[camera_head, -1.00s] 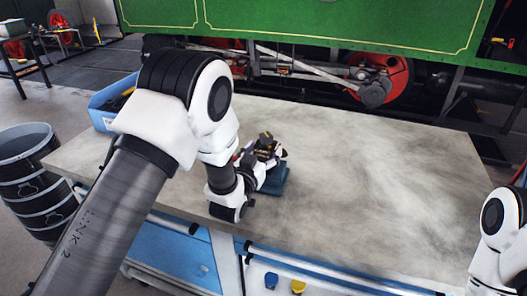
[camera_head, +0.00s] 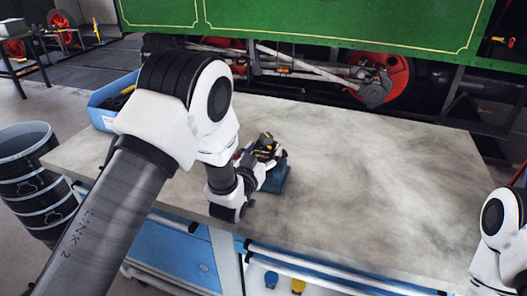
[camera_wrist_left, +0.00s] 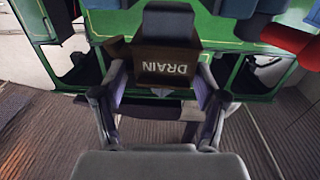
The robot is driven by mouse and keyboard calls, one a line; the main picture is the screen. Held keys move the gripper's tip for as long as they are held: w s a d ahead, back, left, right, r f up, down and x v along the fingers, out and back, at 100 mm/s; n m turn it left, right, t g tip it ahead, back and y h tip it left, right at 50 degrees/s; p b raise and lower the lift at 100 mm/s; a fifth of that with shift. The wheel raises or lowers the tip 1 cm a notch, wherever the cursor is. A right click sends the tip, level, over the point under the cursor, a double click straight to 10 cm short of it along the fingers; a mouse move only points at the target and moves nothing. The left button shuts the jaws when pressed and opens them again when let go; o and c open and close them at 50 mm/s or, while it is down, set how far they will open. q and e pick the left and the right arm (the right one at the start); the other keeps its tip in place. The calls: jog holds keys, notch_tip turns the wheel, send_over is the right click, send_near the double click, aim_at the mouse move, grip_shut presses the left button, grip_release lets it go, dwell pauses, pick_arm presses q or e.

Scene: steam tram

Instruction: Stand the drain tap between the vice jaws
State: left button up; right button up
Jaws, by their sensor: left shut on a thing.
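The drain tap (camera_wrist_left: 168,62) is held by my left gripper (camera_wrist_left: 160,90). In the left wrist view it shows as a dark brown block with "DRAIN" lettered upside down, one finger on each side of it. In the head view the left gripper (camera_head: 262,152) is over the workbench, and only a small dark and yellowish part of the tap shows there. The blue-green vice (camera_head: 276,180) is on the bench just below and behind the gripper. The gripper hides most of the vice, so I cannot tell whether the tap is between its jaws. My right gripper is out of view.
The grey workbench (camera_head: 370,190) is clear to the right of the vice. A blue bin (camera_head: 103,112) stands at its back left. A black barrel (camera_head: 30,180) stands on the floor at left. The green tram (camera_head: 330,25) rises behind the bench.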

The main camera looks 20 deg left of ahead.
pick_arm(q)
jog(key=shift+f+b, duration=0.7)
jog(key=shift+f, duration=0.1)
dwell(0.5)
jog(key=shift+s+f+b, duration=0.3)
jog(key=shift+f+b, duration=0.1)
jog(key=shift+f, duration=0.15)
dwell(0.7)
jog(key=shift+w+r, duration=0.15)
jog(key=shift+r, duration=0.05)
dwell(0.9)
